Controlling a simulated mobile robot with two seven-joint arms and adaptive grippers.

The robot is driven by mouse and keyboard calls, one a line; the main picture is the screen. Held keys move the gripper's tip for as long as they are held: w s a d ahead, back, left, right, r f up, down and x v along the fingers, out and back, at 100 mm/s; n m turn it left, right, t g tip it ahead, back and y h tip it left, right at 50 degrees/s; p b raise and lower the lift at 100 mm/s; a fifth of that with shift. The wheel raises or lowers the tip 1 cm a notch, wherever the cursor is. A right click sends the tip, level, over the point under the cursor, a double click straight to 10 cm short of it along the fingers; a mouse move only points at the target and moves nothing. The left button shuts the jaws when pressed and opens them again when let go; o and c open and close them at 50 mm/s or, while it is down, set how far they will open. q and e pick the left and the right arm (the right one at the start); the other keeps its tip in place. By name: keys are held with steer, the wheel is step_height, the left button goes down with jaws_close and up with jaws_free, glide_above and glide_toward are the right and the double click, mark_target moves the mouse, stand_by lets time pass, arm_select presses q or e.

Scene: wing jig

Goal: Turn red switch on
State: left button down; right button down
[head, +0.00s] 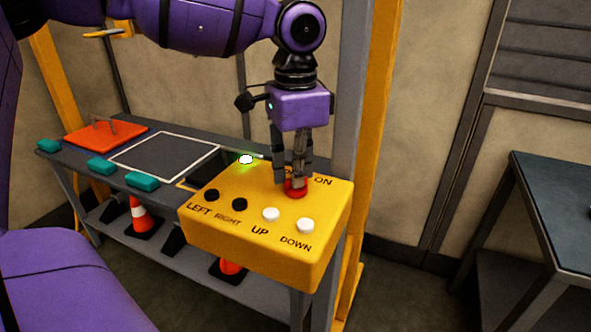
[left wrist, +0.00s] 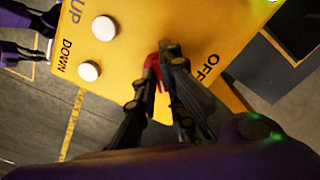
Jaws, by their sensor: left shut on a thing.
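The yellow control box (head: 235,240) stands at the right end of the grey bench. The red switch (head: 296,193) is on its top, near the printed ON label, with my fingers covering part of it. My left gripper (head: 294,178) points down from above and is shut on the red switch. In the left wrist view, the closed fingers (left wrist: 163,62) meet at the red switch (left wrist: 151,66), of which only a sliver shows. An OFF label is printed beside it there. Which way the switch is set cannot be told.
White buttons (head: 305,226) and black buttons (head: 211,195) sit near the box's front edge. A lamp (head: 246,159) glows with green light around it. A yellow post (head: 375,130) stands close behind the box. A dark table (head: 545,205) is at the right.

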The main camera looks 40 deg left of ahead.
arm_select(q)
steer(key=c, duration=1.8)
jaws_free()
steer(key=shift+c, duration=0.2)
step_height(320, 180, up, 12)
